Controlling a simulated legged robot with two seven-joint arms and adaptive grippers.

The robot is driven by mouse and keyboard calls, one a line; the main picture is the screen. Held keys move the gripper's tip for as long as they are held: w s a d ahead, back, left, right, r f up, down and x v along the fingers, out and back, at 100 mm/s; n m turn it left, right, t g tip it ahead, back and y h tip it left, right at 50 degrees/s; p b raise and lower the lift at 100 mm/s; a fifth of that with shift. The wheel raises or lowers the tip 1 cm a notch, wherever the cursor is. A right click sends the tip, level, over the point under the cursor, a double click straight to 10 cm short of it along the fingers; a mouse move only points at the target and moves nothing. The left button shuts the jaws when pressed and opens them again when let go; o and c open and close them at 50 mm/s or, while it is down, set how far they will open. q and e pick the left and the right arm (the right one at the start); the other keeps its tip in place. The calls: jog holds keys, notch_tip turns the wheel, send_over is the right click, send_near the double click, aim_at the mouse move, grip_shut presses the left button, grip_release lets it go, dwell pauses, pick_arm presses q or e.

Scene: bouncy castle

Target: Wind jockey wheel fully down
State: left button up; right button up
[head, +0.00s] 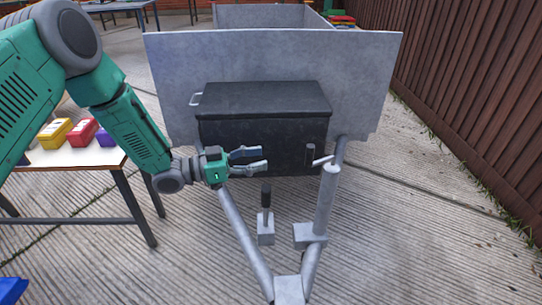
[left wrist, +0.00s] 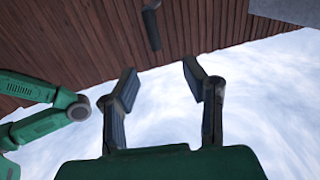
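The jockey wheel's grey upright tube (head: 325,205) stands on the right arm of the trailer's A-frame. A crank arm (head: 322,160) sticks out to the left at its top, with a dark upright grip (head: 310,153) at its end. The dark grip (left wrist: 152,27) also shows in the left wrist view, beyond the fingertips. My left gripper (head: 265,159) is open and empty, pointing right, left of the grip and apart from it. Its spread fingers (left wrist: 160,80) show in the left wrist view. The wheel itself cannot be made out. My right gripper is not in view.
A black box (head: 263,102) sits behind the crank, against the grey trailer front (head: 365,70). A lever with a black handle (head: 266,195) stands left of the tube. A table (head: 75,158) with coloured boxes is at left, a wooden fence (head: 470,80) at right.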

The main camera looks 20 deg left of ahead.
pick_arm(q)
jog(key=shift+s+d+r, duration=0.1)
jog(key=shift+d+r, duration=0.05)
jog(key=shift+d, duration=0.4)
jog(key=c, duration=0.9)
jog(key=n, duration=0.1)
jog(key=a+n, duration=0.1)
jog(key=shift+w+a+n+t, duration=0.1)
jog(key=shift+w+n+t, duration=0.1)
jog(key=shift+n+t, duration=0.1)
jog(key=w+d+n+t+y+b, duration=0.1)
jog(key=w+d+n, duration=0.6)
jog(key=n, duration=1)
jog(key=shift+d+f+t+y+b, duration=0.3)
jog(key=shift+d+f+y+b, duration=0.1)
jog(key=shift+d+b, duration=0.45)
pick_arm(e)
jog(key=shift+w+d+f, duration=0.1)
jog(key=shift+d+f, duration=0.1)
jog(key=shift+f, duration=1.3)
